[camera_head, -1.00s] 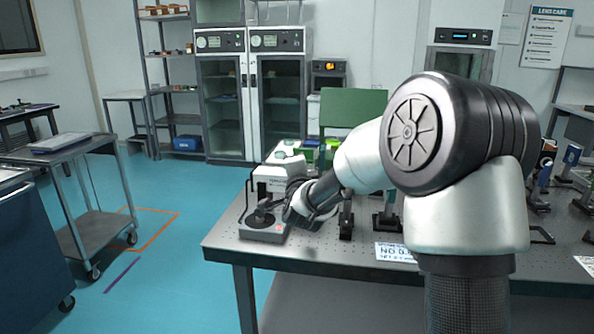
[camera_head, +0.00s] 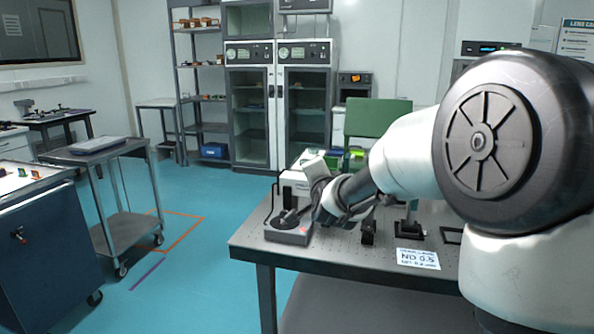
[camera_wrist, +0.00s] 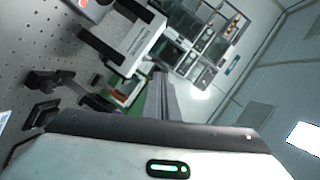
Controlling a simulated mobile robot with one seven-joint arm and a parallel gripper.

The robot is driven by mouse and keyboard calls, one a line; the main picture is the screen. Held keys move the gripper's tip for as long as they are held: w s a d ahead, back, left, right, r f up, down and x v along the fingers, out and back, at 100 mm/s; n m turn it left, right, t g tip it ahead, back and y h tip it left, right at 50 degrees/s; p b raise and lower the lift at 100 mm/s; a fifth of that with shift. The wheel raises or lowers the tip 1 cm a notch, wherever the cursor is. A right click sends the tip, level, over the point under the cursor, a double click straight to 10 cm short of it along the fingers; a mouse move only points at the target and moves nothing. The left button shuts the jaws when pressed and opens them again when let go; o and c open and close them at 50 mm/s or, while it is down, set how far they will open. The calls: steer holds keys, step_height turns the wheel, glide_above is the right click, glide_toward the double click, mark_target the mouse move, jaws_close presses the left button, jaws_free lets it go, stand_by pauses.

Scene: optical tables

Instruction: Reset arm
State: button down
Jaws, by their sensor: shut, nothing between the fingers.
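My arm reaches in from the right in the head view, low over the perforated optical table (camera_head: 340,250). Its wrist end is just right of and above a grey base with a red button (camera_head: 290,235). The fingers cannot be made out there. In the wrist view my gripper (camera_wrist: 160,88) shows as two grey fingers side by side, shut and empty. They point past the table edge toward the cabinets.
A white instrument (camera_head: 292,182) stands behind the wrist, partly hidden. Black optic mounts (camera_head: 368,232) and a printed card (camera_head: 417,259) are on the table. A green panel (camera_head: 378,118) stands behind. A grey cart (camera_head: 122,225) is left; blue floor between is clear.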

steer(key=s+d+f+n+g, duration=0.2)
steer(key=s+n+g, duration=0.15)
steer(key=s, duration=0.95)
steer(key=s+d+f+n+g, duration=0.25)
steer(key=s+n, duration=0.25)
steer(key=s, duration=0.9)
steer(key=s+d+f+n+g, duration=0.1)
steer(key=s+n+g, duration=0.3)
steer(key=s, duration=0.9)
step_height(320, 180, up, 23)
steer(key=s+p, duration=0.1)
steer(key=p, duration=2.3)
steer(key=shift+r, duration=0.15)
